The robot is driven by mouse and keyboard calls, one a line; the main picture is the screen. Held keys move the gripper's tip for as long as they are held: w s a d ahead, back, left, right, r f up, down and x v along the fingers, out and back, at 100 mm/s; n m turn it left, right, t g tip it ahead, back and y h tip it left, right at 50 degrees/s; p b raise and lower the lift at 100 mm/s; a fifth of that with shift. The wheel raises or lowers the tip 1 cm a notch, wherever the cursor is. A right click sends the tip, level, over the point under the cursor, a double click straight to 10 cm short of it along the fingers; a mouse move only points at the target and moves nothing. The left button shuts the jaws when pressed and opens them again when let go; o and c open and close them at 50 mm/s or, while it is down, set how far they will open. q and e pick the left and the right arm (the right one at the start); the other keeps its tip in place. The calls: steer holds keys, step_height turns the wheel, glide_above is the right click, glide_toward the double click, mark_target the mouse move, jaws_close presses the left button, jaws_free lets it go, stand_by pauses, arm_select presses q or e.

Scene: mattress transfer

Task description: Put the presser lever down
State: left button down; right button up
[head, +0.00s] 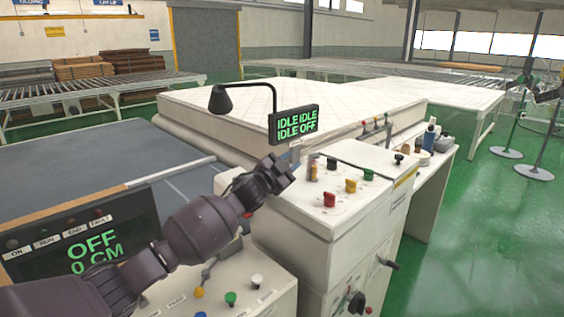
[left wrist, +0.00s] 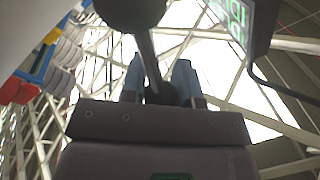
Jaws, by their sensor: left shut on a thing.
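My left gripper (head: 284,170) reaches in from the left, over the left edge of the white control cabinet (head: 330,225). In the left wrist view its two blue-grey fingers (left wrist: 160,85) are closed around a dark rod, which appears to be the presser lever (left wrist: 150,62). A dark round knob (left wrist: 130,8) shows at the top of that view, in line with the rod. In the head view my gripper hides most of the lever, so its tilt cannot be told. My right gripper is not in view.
Red, yellow and green knobs (head: 350,185) sit on the cabinet top. A second screen reads OFF, 0 CM (head: 90,245). A white mattress (head: 200,110) lies behind.

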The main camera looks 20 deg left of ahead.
arm_select(q)
steer(key=shift+s+d+f+m, duration=0.2)
steer(key=shift+d+m, duration=0.1)
steer(key=shift+m, duration=0.3)
steer(key=shift+d+m+h, duration=0.15)
steer(key=shift+m+h, duration=0.15)
steer(key=shift+f, duration=0.1)
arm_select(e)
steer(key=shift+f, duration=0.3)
arm_select(q)
steer(key=shift+d, duration=0.1)
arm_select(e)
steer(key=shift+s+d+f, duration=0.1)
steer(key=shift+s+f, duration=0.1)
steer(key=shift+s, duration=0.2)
